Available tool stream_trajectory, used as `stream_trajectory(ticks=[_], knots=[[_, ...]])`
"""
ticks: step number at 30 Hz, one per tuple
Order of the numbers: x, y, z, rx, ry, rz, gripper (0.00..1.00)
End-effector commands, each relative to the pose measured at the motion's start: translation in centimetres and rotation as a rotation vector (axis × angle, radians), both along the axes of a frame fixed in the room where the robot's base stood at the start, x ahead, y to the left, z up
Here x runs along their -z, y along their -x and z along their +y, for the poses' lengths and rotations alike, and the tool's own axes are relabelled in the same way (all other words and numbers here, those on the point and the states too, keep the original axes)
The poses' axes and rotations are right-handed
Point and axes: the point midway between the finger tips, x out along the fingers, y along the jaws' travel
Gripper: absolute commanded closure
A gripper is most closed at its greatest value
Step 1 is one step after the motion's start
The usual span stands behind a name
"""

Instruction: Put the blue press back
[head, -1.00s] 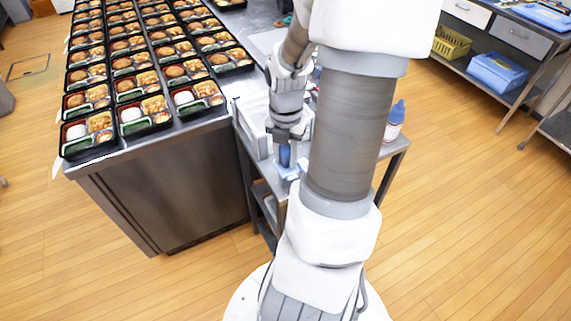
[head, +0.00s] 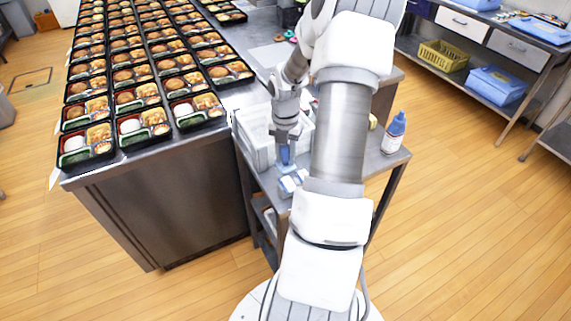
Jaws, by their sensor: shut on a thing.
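My gripper (head: 286,143) points down over the small steel side table (head: 392,160) and is shut on the blue press (head: 285,157). Only a short blue part of the press shows below the fingers; its upper part is hidden by them. The press looks upright, with its lower end at or just above the table, and I cannot tell if it touches. It is beside the front right of a white tray (head: 258,148).
A small blue and white item (head: 291,183) lies just in front of the press. A blue-capped bottle (head: 394,133) stands at the table's right. Several filled bento trays (head: 87,146) cover the steel counter at left. My own arm hides the table's middle.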

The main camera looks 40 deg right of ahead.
Motion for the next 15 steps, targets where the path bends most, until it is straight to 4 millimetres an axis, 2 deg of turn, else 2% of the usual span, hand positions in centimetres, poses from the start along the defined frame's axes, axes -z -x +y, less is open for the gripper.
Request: stream_trajectory(ticks=[6,15], knots=[[3.2,0.0,0.1,-0.002,-0.003,0.001,1.00],[3.5,0.1,0.1,0.000,-0.001,0.000,1.00]])
